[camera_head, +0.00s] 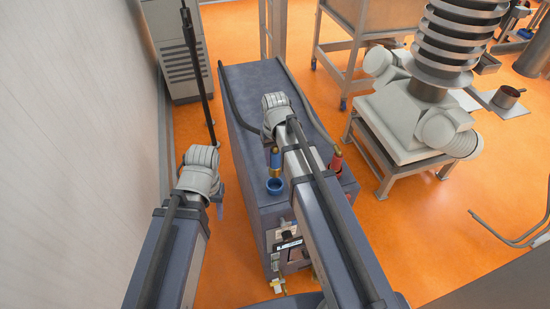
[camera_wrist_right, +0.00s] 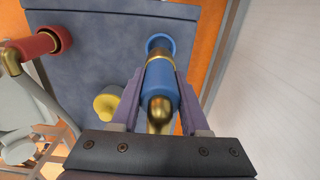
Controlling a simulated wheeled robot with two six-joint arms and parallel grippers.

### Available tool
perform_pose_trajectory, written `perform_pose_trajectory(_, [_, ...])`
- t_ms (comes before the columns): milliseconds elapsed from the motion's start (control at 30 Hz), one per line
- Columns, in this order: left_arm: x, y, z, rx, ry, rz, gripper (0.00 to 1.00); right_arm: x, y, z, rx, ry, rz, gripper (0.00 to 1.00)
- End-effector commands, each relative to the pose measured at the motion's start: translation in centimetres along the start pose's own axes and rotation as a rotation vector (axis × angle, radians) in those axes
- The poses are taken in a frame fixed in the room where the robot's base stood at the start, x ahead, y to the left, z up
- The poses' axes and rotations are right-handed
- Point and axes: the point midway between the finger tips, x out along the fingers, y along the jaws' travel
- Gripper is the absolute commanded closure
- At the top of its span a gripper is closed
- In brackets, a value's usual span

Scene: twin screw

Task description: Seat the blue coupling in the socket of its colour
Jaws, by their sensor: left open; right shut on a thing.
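The blue coupling (camera_wrist_right: 159,84) has a blue body and brass ends. My right gripper (camera_wrist_right: 160,90) is shut on it, one finger on each side, in the right wrist view. In the head view the coupling (camera_head: 275,159) stands about upright over the blue socket (camera_head: 275,187), a round ring on the cabinet. In the right wrist view its far brass end overlaps the near rim of the blue socket (camera_wrist_right: 160,42); I cannot tell whether it has entered. My left gripper (camera_head: 219,203) is partly hidden by its wrist, left of the cabinet, apart from the couplings.
The grey-blue cabinet (camera_head: 247,95) bears the sockets. A red coupling (camera_head: 337,160) is at its right side; its red socket (camera_wrist_right: 50,42) shows in the wrist view. A yellow part (camera_wrist_right: 107,103) is beside the blue coupling. A wall (camera_head: 80,110) stands close on the left.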

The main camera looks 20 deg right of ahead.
Motion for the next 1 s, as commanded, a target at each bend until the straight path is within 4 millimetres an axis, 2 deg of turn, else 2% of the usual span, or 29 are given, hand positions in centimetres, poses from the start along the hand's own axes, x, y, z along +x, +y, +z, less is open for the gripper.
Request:
perform_pose_trajectory(333, [0.4,0.1,-0.1,0.001,0.000,0.000,0.50,0.4,0.0,0.0,0.001,0.000,0.000,1.00])
perform_pose_trajectory(800, [3.5,0.3,-0.3,0.001,0.002,0.000,0.50,3.6,0.0,0.0,0.000,0.000,0.000,1.00])
perform_pose_trajectory(1000, [3.8,0.4,-0.3,0.000,0.002,0.000,0.50,3.9,0.0,0.0,0.000,0.000,0.000,1.00])
